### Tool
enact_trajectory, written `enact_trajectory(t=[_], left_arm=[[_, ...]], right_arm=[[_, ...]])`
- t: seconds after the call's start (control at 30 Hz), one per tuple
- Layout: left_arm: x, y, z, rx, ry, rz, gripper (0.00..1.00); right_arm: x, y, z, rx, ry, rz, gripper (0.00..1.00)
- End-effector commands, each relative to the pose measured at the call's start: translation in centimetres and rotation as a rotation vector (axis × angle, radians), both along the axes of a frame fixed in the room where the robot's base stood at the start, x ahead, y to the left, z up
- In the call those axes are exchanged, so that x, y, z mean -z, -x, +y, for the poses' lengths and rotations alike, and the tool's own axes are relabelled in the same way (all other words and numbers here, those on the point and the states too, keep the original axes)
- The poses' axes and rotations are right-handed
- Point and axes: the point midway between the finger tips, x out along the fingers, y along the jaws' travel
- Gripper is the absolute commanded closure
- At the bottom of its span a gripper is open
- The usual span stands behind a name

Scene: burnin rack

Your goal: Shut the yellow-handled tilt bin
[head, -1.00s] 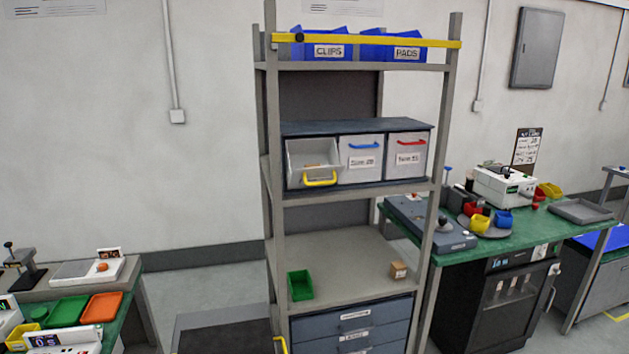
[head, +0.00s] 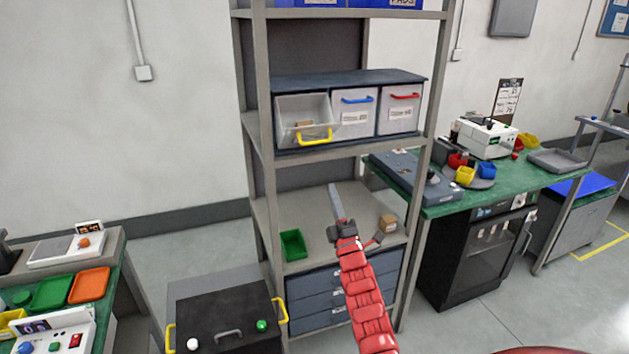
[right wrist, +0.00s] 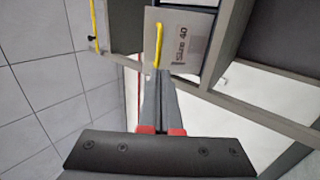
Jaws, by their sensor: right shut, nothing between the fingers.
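The yellow-handled tilt bin (head: 290,108) is the left one of three in the rack's bin unit. Its front leans outward, open at the top, with a small brown item visible inside. Its yellow handle (head: 314,137) is on the lower front. My right gripper (head: 336,203) is shut and empty, below the bin and a little to its right in the head view. In the right wrist view, the shut fingers (right wrist: 161,90) point toward the yellow handle (right wrist: 158,45) and the bin's labelled front (right wrist: 183,35); contact is not clear. My left gripper is not in view.
Blue-handled (head: 353,118) and red-handled (head: 399,112) bins sit closed beside it. The rack's left front post (head: 262,150) and shelf edge (head: 345,146) are close.

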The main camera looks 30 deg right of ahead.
Motion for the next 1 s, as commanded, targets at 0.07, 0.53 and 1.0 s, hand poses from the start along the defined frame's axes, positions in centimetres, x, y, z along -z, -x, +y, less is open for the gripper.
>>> enact_trajectory(t=[0.07, 0.53, 1.0], left_arm=[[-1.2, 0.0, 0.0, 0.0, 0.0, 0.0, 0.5], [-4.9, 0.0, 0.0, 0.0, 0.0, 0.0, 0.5], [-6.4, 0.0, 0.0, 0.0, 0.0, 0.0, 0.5]], right_arm=[[-1.5, -1.2, -0.1, -0.003, 0.0, -0.003, 1.0], [-6.1, -7.1, -1.7, -0.005, -0.001, -0.006, 1.0], [-7.3, -9.4, -2.2, -0.005, -0.001, -0.004, 1.0]])
